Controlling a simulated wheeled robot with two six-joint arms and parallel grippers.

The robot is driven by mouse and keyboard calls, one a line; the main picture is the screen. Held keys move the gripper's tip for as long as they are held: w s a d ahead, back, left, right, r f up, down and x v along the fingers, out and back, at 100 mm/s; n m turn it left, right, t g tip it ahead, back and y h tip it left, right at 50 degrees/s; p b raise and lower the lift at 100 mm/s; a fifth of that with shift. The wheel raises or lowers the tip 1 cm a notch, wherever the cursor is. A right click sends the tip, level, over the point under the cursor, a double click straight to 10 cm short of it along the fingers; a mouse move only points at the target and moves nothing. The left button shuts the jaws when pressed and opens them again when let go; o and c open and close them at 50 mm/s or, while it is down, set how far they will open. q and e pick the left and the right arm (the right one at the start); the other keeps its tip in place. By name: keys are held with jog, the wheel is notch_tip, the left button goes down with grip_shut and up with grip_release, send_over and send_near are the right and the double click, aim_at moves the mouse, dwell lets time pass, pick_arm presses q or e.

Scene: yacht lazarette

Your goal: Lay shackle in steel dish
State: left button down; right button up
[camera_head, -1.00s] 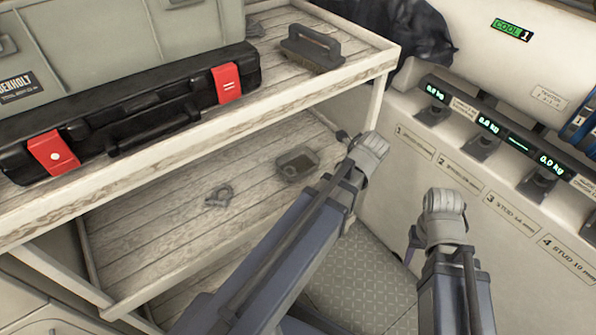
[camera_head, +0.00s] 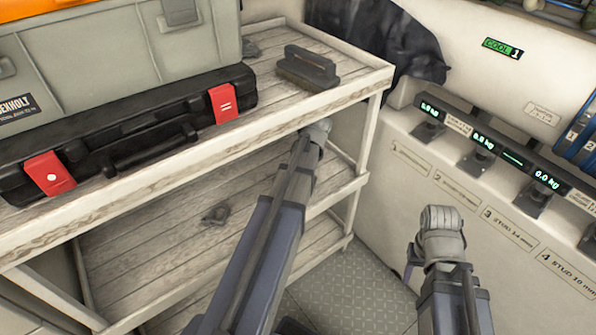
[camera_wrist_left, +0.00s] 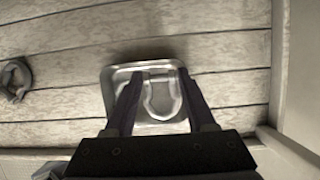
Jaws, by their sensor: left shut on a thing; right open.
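The steel dish (camera_wrist_left: 109,82) lies on the plank shelf in the left wrist view. It is a shallow, square tray with rounded corners. My left gripper (camera_wrist_left: 159,77) is over it, its two fingers shut on the shackle (camera_wrist_left: 161,106), a bright U-shaped piece with a pin across its top. The shackle shows inside the dish's outline; I cannot tell whether it touches the bottom. In the head view the dish and shackle are hidden. My right gripper (camera_head: 411,260) is mostly hidden behind its wrist, open, away from the shelf.
A grey fitting (camera_head: 216,213) lies on the middle shelf, left of the dish; it also shows in the left wrist view (camera_wrist_left: 15,79). Above are a black case (camera_head: 120,140) and a brush (camera_head: 306,68). Scales (camera_head: 477,158) line the right wall.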

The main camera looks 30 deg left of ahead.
pick_arm(q)
jog(key=shift+f+b, duration=1.75)
jog(key=shift+b, duration=0.05)
jog(key=shift+f, duration=0.1)
jog(key=shift+f, duration=0.15)
jog(key=shift+c, duration=1.1)
grip_release()
jog(key=shift+d+r+p, duration=0.15)
jog(key=shift+r+p, duration=0.3)
jog(key=shift+r, duration=0.25)
jog(key=p+v, duration=0.4)
jog(key=v, duration=0.1)
jog(key=shift+s+d+f, duration=0.15)
jog(key=shift+s+d, duration=0.05)
jog(key=shift+s, duration=0.05)
jog(key=s+d, duration=0.4)
jog(key=d, duration=0.6)
jog(key=shift+d+f, duration=0.3)
jog(key=shift+f, duration=0.05)
